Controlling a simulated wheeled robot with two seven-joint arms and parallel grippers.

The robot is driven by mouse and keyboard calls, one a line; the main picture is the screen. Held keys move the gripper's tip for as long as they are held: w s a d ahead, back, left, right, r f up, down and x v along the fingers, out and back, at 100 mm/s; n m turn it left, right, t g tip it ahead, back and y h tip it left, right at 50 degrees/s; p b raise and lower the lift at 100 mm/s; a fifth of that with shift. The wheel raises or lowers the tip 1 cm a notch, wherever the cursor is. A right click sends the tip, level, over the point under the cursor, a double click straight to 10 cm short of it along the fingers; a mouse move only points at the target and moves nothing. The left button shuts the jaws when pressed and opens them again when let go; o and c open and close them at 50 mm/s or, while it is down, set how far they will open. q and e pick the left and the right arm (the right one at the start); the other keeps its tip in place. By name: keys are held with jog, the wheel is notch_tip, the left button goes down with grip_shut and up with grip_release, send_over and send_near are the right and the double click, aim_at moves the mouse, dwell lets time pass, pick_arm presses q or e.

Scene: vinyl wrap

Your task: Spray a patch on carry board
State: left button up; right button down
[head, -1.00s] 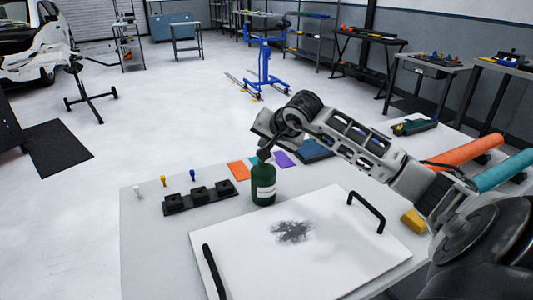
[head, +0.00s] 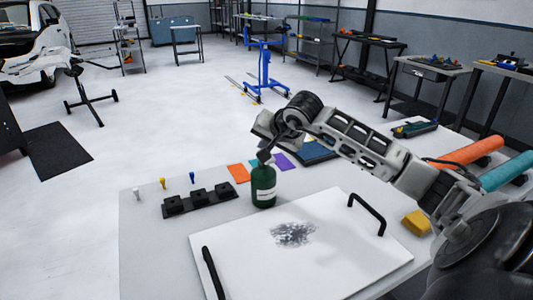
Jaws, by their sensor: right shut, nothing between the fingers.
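The white carry board (head: 340,265) lies flat on the table, with a black handle at its left and right ends. A dark grey speckled patch (head: 292,234) marks its middle. A green spray bottle (head: 264,187) with a white label stands upright just behind the board's back edge. My right gripper (head: 265,156) is at the top of the bottle, fingers pointing down. It is shut with nothing between the fingers; the bottle's top is partly hidden by it. My left gripper is not in view.
A black holder (head: 200,200) sits left of the bottle, with small coloured pegs behind it. Coloured sheets (head: 238,173) lie behind the bottle. A yellow block (head: 416,222) and orange (head: 470,151) and teal rolls (head: 507,171) are at the right. The table's left front is clear.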

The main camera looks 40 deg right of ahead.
jog(key=shift+r, duration=0.2)
jog(key=shift+r+p, duration=1.85)
jog(key=shift+r, duration=1.1)
jog(key=shift+f, duration=0.1)
